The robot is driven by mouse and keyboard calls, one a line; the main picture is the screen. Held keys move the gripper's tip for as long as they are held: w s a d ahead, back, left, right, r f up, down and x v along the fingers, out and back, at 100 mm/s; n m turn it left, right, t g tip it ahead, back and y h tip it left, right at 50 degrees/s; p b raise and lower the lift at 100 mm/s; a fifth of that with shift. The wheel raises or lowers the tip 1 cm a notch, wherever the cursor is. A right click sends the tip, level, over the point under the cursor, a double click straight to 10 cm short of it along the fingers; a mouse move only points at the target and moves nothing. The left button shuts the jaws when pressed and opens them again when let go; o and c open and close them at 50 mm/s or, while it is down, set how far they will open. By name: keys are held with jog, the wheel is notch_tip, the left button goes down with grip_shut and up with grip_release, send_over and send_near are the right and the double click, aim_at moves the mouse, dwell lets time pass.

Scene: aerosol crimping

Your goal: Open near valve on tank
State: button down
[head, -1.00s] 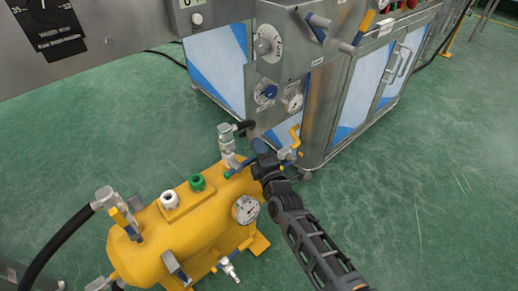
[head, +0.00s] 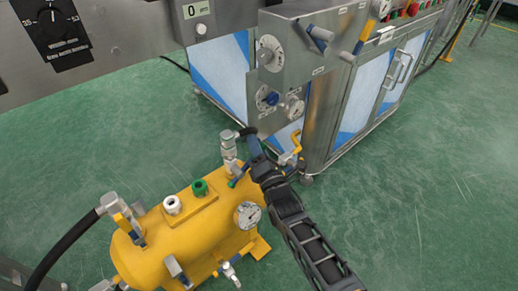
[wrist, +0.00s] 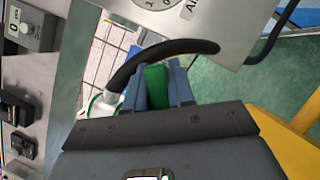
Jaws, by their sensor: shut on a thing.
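The yellow tank (head: 200,235) lies on the floor in the lower left of the head view. At its far right end stands an upright silver valve (head: 229,150), with a short black hose from its top. A blue lever with a green tip (head: 232,184) shows beside its foot. My gripper (head: 251,147) is right beside this valve, at its right. In the wrist view my blue fingers (wrist: 158,85) are shut on a green piece (wrist: 154,78), which looks like the valve handle. The rest of the handle is hidden by my gripper.
A steel machine (head: 325,90) with gauges and a yellow lever (head: 296,142) stands close behind my gripper. The black hose (wrist: 165,52) arches just past my fingertips. A gauge (head: 247,214) and other fittings stick out of the tank. Green floor is clear at right.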

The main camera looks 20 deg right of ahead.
jog(key=shift+s+a+r+n+t+y+b, duration=0.15)
jog(key=shift+a+r+n+y+b, duration=0.3)
jog(key=shift+n, duration=0.65)
jog(key=shift+s+a+r+n+t+y+b, duration=0.2)
jog(key=shift+a+r+n+y+b, duration=0.25)
jog(key=shift+n, duration=0.65)
jog(key=shift+s+a+r+n+t+y+b, duration=0.15)
jog(key=shift+a+r+n+y+b, duration=0.25)
jog(key=shift+n, duration=0.7)
jog(key=shift+a, duration=0.1)
jog(key=c, duration=1.1)
grip_release()
jog(key=shift+o, duration=0.2)
jog(key=shift+w+r, duration=0.1)
